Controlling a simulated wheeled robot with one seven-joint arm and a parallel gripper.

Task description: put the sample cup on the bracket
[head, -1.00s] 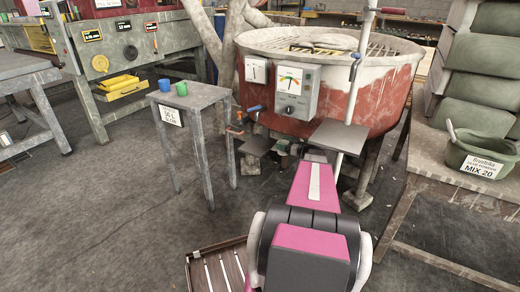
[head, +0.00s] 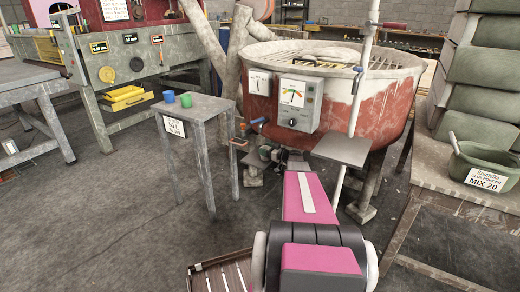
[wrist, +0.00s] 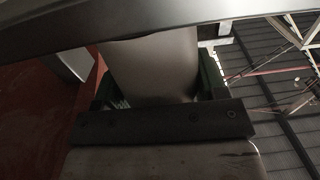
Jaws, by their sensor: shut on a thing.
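In the wrist view my gripper (wrist: 158,88) is shut on a pale grey, smooth-sided thing, which I take to be the sample cup (wrist: 150,60). Its far end is hidden behind a grey band across the top of the view. In the head view my gripper is small, dark and mostly hidden past my pink arm, low in front of the red tub, and the cup cannot be made out there. The bracket (head: 342,151) looks to be the flat grey plate by the white pole, right of my gripper; its top is bare.
The red tub (head: 388,105) with a gauge box (head: 298,103) stands behind. A small grey table (head: 205,106) at left bears a blue cup (head: 168,97) and a green cup (head: 186,100). A bench (head: 440,170) with a green bucket (head: 485,165) stands at right.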

